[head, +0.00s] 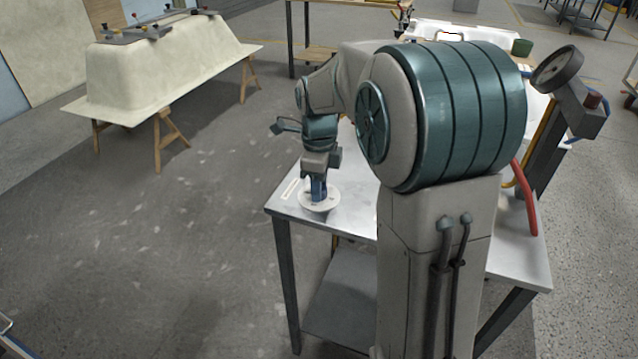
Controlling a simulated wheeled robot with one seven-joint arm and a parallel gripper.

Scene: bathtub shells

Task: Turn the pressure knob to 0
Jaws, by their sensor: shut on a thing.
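A round pale dial plate (307,206) lies at the near left corner of the metal table. My gripper (319,195) points straight down over its middle, with the blue fingers close together. It is shut on the pressure knob at the plate's centre. The knob is hidden by the fingers, and the number it points to is too small to read.
The metal table (352,214) has bare room around the plate. A bathtub shell (160,75) stands on trestles at left.

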